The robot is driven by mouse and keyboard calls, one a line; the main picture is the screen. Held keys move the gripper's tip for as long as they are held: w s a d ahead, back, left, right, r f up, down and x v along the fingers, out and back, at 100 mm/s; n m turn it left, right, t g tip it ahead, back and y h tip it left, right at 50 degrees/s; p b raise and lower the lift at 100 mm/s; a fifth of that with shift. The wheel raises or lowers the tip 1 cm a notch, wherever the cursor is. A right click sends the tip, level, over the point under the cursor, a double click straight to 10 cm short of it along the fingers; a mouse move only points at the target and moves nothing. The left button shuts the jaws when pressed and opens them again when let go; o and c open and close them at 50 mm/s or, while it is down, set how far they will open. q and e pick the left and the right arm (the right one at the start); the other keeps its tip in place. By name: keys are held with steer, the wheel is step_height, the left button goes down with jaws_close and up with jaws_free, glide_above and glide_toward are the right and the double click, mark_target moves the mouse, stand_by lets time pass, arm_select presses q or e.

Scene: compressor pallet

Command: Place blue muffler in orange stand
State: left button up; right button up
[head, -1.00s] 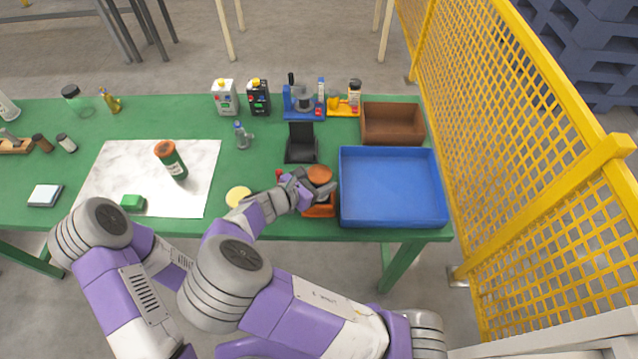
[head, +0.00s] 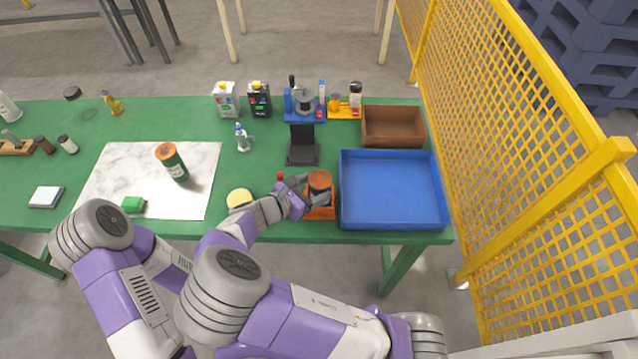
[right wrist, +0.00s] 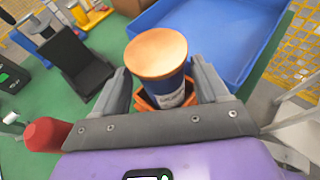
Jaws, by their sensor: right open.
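The blue muffler (right wrist: 165,92), a dark blue cylinder with an orange top, stands in the orange stand (right wrist: 150,101) in the right wrist view. In the head view the muffler (head: 319,184) and the orange stand (head: 322,213) are just left of the blue tray. The muffler's lower end is hidden inside the stand. My right gripper (head: 309,190) is open, with one finger on either side of the muffler. In the right wrist view its fingers (right wrist: 163,90) appear apart from the muffler's sides. My left gripper is not in view.
An empty blue tray (head: 435,221) is close on the right, with a brown bin (head: 392,142) behind it. A black stand (head: 302,155) is behind the orange stand. A yellow mesh fence is at right.

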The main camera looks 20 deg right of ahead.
steer(key=p+v, duration=0.1)
steer(key=v, duration=0.8)
